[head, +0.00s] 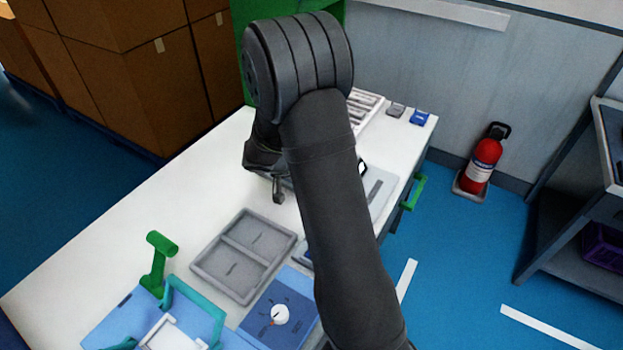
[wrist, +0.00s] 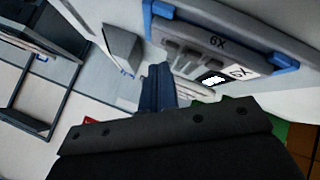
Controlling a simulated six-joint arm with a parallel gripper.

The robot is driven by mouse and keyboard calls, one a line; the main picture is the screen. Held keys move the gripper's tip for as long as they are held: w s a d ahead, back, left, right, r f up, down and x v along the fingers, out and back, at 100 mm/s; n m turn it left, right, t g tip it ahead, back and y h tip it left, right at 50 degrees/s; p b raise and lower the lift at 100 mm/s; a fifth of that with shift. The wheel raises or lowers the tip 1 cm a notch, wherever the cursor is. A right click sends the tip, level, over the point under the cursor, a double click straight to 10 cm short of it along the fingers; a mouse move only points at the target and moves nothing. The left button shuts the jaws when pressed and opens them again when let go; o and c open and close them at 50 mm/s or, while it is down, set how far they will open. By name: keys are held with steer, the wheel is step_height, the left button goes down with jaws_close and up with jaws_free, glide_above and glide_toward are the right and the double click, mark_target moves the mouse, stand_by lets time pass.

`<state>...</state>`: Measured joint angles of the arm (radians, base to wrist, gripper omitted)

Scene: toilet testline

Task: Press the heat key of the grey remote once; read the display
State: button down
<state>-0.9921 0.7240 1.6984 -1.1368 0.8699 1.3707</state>
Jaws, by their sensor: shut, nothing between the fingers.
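My gripper (head: 278,192) points down over the white worktop in the head view. In the wrist view its two dark fingers (wrist: 158,86) are together, with nothing seen between them. A light grey panel with blue end brackets (wrist: 225,42) lies beyond and right of the fingertips in the wrist view. It bears several darker grey keys, "6X" labels and a small black-and-white patch. I cannot tell whether it is the grey remote, and no key symbol or display reading is legible. My arm hides part of the worktop in the head view. Contact with a key cannot be made out.
On the worktop (head: 112,243) are a grey two-part tray (head: 205,270), a blue panel with a white knob (head: 281,314), a green lever (head: 158,262) and a teal frame (head: 203,310). Small grey (head: 396,110) and blue (head: 420,117) blocks sit at the far end. A fire extinguisher (head: 484,163) stands beyond.

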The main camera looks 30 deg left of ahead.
steer(key=shift+r, duration=0.15)
steer(key=shift+r, duration=2.4)
step_height(320, 180, up, 4)
steer(key=shift+f, duration=0.1)
steer(key=shift+f, duration=0.1)
